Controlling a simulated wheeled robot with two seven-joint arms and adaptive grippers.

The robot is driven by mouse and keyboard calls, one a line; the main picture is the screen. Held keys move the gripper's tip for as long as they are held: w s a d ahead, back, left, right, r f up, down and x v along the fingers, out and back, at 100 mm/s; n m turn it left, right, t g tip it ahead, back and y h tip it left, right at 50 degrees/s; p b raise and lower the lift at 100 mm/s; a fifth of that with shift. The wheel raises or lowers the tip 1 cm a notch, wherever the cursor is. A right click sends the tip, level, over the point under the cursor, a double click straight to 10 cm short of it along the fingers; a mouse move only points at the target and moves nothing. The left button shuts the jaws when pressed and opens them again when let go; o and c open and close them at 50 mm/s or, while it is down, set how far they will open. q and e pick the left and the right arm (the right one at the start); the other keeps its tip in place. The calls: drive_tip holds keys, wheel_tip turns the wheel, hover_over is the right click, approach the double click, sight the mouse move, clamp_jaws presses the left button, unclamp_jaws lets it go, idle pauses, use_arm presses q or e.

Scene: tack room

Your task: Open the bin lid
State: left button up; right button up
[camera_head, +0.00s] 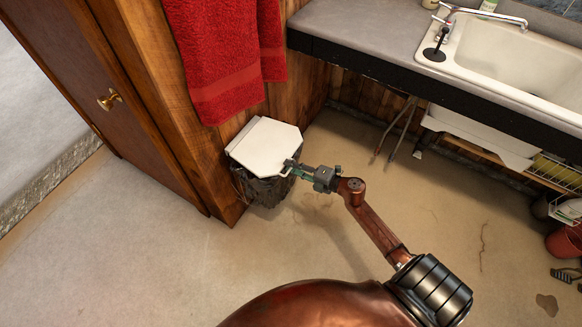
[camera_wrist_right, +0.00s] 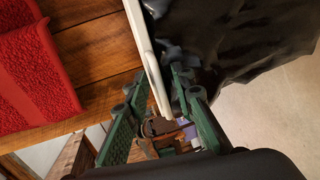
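The bin (camera_head: 268,190) stands on the floor against the wooden cabinet, with a dark liner bag around its body. Its white lid (camera_head: 264,146) lies flat over the top and looks shut. A small white handle (camera_head: 285,172) sticks out at the lid's front right edge. My right gripper (camera_head: 291,167) is at this handle. In the right wrist view my right gripper (camera_wrist_right: 155,82) has its green fingers apart, one on each side of the white lid edge and handle (camera_wrist_right: 149,55). I see gaps beside the white strip. My left gripper is not in view.
A red towel (camera_head: 222,50) hangs just behind the bin. A counter (camera_head: 365,38) with a white sink (camera_head: 510,60) stands at the right, with thin metal legs below it. A brown door (camera_head: 75,70) is at the left. The floor in front is clear.

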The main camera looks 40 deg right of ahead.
drive_tip(key=shift+w+a, duration=0.1)
drive_tip(key=shift+c, duration=0.6)
drive_tip(key=c, duration=0.5)
drive_tip(key=shift+f, duration=0.15)
clamp_jaws()
